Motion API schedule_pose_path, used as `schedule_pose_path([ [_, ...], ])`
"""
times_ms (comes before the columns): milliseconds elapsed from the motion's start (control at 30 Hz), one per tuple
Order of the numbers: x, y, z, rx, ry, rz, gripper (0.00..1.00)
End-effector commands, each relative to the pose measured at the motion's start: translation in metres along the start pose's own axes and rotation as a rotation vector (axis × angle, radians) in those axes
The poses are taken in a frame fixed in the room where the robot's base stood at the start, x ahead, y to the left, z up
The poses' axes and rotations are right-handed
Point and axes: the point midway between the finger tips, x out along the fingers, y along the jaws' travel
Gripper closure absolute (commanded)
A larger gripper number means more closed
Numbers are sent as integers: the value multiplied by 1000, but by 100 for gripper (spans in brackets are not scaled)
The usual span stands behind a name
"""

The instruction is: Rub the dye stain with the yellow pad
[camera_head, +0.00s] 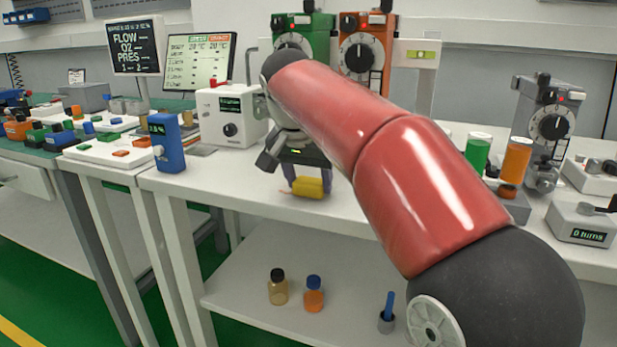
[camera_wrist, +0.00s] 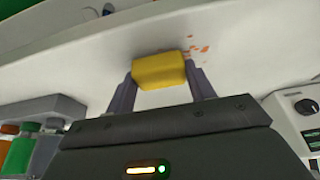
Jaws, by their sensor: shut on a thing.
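The yellow pad (camera_head: 311,187) is a small block between the fingers of my gripper (camera_head: 306,183), low over the white cart top. In the wrist view the pad (camera_wrist: 158,70) is gripped between both grey fingertips of my gripper (camera_wrist: 160,78). The dye stain (camera_wrist: 199,49) is a patch of small orange-red specks on the white top, just beside the pad's upper right corner in the wrist view. Part of it may lie hidden behind the pad. I cannot tell whether the pad touches the surface. In the head view only a faint orange trace shows left of the pad.
A white device with a dial (camera_head: 229,116) and a blue meter (camera_head: 167,142) stand left of my gripper. Green (camera_head: 478,151) and orange (camera_head: 515,160) cylinders stand to the right. Vaporizers (camera_head: 362,52) rise behind. The front strip of the cart top (camera_head: 240,195) is clear.

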Motion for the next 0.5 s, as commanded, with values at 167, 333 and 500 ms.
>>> schedule_pose_path([
  [167,4,0,2,0,0,0,64],
  [333,2,-3,1,0,0,0,64],
  [500,0,-15,0,-2,-1,-1,64],
])
